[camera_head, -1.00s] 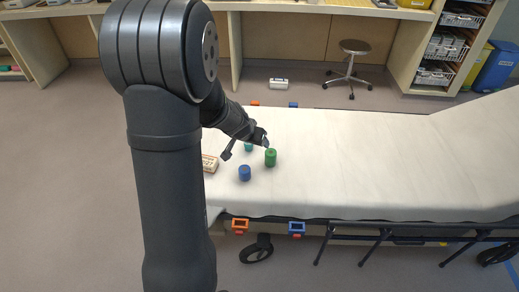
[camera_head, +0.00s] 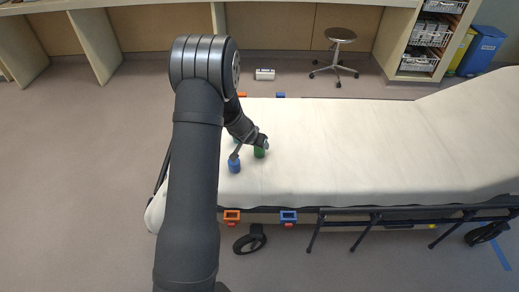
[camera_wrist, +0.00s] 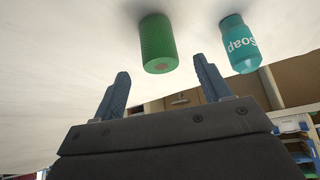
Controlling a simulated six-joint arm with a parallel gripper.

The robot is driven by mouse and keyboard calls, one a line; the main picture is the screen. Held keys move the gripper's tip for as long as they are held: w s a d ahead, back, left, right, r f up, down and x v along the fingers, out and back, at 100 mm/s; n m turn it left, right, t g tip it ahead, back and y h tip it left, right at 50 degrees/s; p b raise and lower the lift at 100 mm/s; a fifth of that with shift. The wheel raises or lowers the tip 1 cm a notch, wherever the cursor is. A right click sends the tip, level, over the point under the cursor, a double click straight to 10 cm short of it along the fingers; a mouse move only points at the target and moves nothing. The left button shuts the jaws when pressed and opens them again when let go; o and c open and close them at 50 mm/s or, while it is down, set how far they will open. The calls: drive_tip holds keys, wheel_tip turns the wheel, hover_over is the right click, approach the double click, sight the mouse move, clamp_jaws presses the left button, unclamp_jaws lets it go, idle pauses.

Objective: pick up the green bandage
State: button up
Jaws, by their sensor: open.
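The green bandage (camera_head: 260,153) is a small upright roll on the white stretcher sheet. In the wrist view, the bandage (camera_wrist: 158,42) appears upside down, just beyond and between the fingertips, with a visible gap to them. My gripper (camera_head: 250,148) is open and empty beside the bandage in the head view, where one finger overlaps its top. In the wrist view, both fingers of my gripper (camera_wrist: 161,67) are spread apart. I cannot tell from the head view whether a finger touches the bandage.
A teal soap bottle (camera_wrist: 239,45) stands close to the bandage. The sheet (camera_head: 370,150) to the right is clear. Orange (camera_head: 232,216) and blue (camera_head: 289,216) brackets sit on the stretcher's near rail.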

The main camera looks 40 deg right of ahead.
drive_tip(key=shift+x, duration=3.75)
drive_tip(key=shift+s+a, duration=0.1)
drive_tip(key=shift+a, duration=0.05)
drive_tip(key=c, duration=1.1)
drive_tip(key=shift+r, duration=0.1)
drive_tip(key=shift+r, duration=0.85)
wheel_tip(320, 180, up, 2)
drive_tip(key=shift+r, duration=0.2)
drive_tip(key=s+r, duration=0.2)
drive_tip(key=s, duration=0.2)
drive_tip(key=s+r, duration=0.2)
drive_tip(key=s, duration=0.1)
drive_tip(key=s+d+r, duration=0.1)
drive_tip(key=s+r, duration=0.1)
drive_tip(key=s, duration=0.2)
drive_tip(key=shift+s+r, duration=0.3)
